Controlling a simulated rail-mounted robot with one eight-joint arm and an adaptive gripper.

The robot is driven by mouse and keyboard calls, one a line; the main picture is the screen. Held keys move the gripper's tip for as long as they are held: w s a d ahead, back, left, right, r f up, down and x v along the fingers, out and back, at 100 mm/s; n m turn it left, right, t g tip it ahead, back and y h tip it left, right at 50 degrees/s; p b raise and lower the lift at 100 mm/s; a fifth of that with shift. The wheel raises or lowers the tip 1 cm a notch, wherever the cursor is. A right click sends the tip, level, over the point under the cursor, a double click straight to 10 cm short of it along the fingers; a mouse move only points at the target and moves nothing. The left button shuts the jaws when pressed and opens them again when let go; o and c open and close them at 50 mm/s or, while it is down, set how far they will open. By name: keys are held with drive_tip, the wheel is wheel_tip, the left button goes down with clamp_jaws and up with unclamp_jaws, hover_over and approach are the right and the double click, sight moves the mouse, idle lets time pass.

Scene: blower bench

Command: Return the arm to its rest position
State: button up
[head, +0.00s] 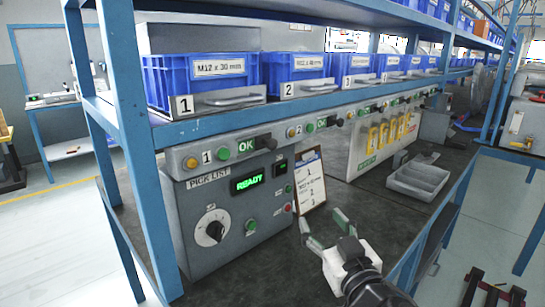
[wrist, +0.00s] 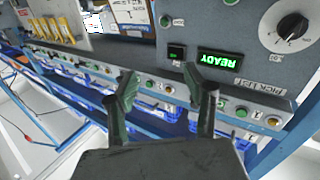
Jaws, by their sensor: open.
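My gripper (head: 325,227) is open and empty above the dark bench top, in front of the control panel (head: 235,208) and near the clipboard (head: 310,183). Nothing lies between its fingers. In the wrist view my gripper (wrist: 161,82) shows its two dark green fingers spread apart. That view is upside down, with the READY display (wrist: 220,60) and the dial (wrist: 291,26) beyond the fingers. I cannot tell the exact gap between the gripper and the panel.
Blue bins (head: 200,82) stand on the shelf above, with numbered buttons on the rail below. A grey divided tray (head: 418,178) sits on the bench at the right. A blue post (head: 128,110) stands at the left. The bench between the gripper and the tray is mostly clear.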

drive_tip(key=s+d+f+m+g+h, duration=0.1)
drive_tip(key=d+f+m+g+h, duration=0.15)
drive_tip(key=d, duration=0.25)
drive_tip(key=d+f+m+g+h, duration=0.1)
drive_tip(key=d+m+h, duration=0.1)
drive_tip(key=d+h, duration=0.3)
drive_tip(key=s+f+g+y, duration=0.3)
drive_tip(key=s+f+g, duration=0.3)
drive_tip(key=s, duration=0.5)
wheel_tip(320, 180, up, 16)
drive_tip(key=p, duration=1.5)
drive_tip(key=shift+d+g+p, duration=0.15)
drive_tip(key=shift+g+p, duration=0.2)
drive_tip(key=shift+g, duration=0.1)
drive_tip(key=shift+c, duration=0.3)
